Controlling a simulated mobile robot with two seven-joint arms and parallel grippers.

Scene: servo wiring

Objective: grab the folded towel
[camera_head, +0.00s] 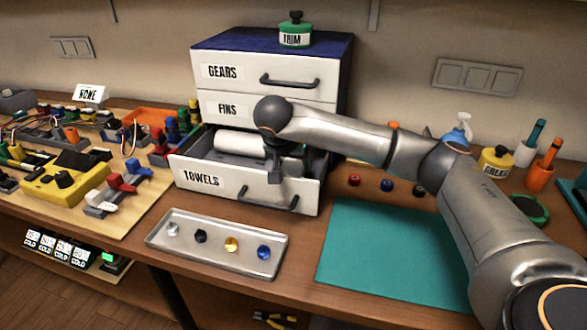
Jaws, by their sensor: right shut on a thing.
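The drawer labelled TOWELS (215,181) is pulled open at the bottom of the white cabinet. Inside it lie a white roll-shaped cloth (243,142) and a grey, flat item that looks like the folded towel (238,157). My right gripper (276,172) points down at the right part of the open drawer, just behind its front panel and beside the grey item. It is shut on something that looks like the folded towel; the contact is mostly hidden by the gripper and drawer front. My left gripper is not in view.
The GEARS and FINS drawers are closed, with a green TRIM jar (295,32) on top. A metal tray (217,263) with several small parts stands in front. A teal mat (385,255) lies under my right arm. A crowded wooden board (125,230) is at left.

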